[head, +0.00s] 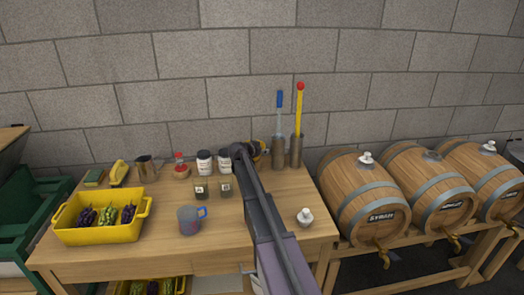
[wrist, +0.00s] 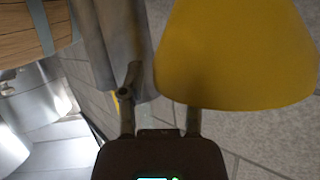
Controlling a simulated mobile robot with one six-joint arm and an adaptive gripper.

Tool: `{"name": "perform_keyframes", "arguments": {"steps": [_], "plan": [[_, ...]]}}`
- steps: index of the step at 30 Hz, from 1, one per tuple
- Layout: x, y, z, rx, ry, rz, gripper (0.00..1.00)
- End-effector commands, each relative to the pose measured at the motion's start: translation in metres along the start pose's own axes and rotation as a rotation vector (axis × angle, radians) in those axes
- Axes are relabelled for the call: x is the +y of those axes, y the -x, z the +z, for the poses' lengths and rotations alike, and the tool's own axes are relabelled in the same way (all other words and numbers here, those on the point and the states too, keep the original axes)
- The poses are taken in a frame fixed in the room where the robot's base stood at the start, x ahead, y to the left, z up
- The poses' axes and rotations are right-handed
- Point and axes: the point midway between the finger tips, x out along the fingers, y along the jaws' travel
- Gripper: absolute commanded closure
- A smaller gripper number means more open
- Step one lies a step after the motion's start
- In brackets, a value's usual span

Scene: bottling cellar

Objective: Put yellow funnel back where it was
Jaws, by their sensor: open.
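The yellow funnel (wrist: 235,55) fills the upper right of the wrist view, close to the camera. In the head view a small yellow patch, likely the same funnel (head: 260,146), shows at the back of the table, mostly hidden behind my arm. My gripper (wrist: 160,100) is open. Its left finger is clear beside a grey cylinder, and the end of its right finger is hidden by the funnel's lower edge. I cannot tell whether that finger touches the funnel. In the head view the fingers are hidden by my arm.
Two metal cylinders (head: 278,153) holding a blue-handled tool and a yellow rod stand just right of my gripper. White-lidded jars (head: 205,162) stand left. A grey jug (head: 189,220), yellow crate (head: 100,233) and white stopper (head: 305,217) are nearer. Barrels (head: 362,195) stand right.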

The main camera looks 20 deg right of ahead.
Motion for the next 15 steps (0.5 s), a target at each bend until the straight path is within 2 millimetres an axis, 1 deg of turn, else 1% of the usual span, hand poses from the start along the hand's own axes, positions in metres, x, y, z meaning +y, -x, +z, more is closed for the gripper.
{"name": "perform_keyframes", "arguments": {"steps": [9,15], "plan": [[-0.002,0.006,-0.014,0.000,0.000,0.000,0.57],[0.000,0.042,-0.013,-0.001,0.000,-0.001,0.57]]}}
